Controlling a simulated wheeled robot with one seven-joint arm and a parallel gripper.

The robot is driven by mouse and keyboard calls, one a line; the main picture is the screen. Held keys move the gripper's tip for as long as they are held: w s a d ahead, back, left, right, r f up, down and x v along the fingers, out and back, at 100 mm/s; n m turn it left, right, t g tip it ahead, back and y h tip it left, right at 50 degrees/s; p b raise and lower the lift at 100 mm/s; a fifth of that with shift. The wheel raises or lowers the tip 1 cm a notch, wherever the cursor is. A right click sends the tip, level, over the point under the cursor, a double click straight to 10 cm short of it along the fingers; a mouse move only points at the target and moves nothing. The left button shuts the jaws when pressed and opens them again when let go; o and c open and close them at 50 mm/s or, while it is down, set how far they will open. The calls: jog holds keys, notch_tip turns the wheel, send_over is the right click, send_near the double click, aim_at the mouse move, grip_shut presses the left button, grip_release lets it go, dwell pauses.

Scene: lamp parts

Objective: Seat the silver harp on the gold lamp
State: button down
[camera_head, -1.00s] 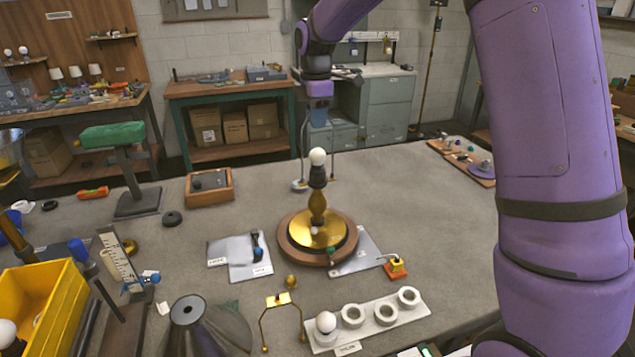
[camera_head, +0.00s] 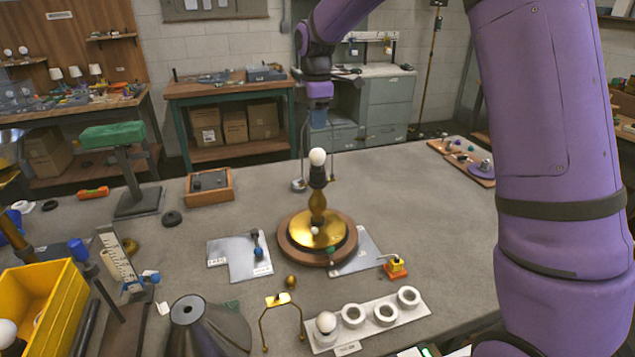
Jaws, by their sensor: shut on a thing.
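My gripper (camera_head: 318,122) is above and behind the gold lamp, shut on the top of the silver harp. The harp's thin legs (camera_head: 333,152) hang down on either side of the white bulb (camera_head: 317,157) in the picture; the depth between them is hard to judge. The gold lamp (camera_head: 317,203) stands upright on a round wooden stand (camera_head: 291,246), with a black socket under the bulb. The lamp hides what is directly behind it, and I cannot tell whether the harp's feet touch it.
A white rack (camera_head: 405,317) with ring holders stands front right, a yellow bin (camera_head: 62,310) front left. A green-topped stand (camera_head: 137,200) is at left.

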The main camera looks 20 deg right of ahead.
dwell(0.4)
jog(key=c, duration=0.9)
grip_release()
